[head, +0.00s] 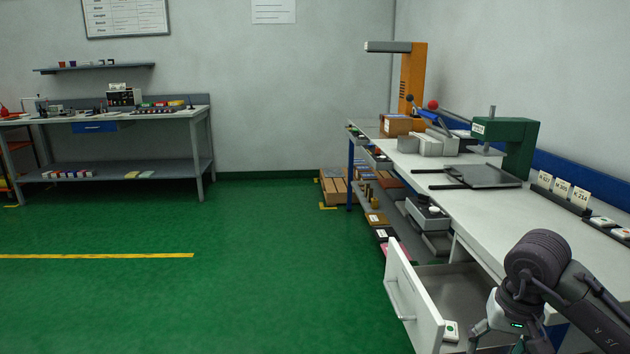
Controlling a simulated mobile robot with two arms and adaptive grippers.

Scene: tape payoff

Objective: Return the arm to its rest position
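My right arm comes in at the bottom right, its dark ribbed wrist bent downward in front of the white workbench (430,165). My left gripper is not in view.
The drawer sticks out into the aisle. On the bench stand a green press (506,140), a dark plate (484,175), number cards (562,190) and small white boxes (604,222). The green floor (200,300) to the left is clear. Another bench (120,115) stands at the back left.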

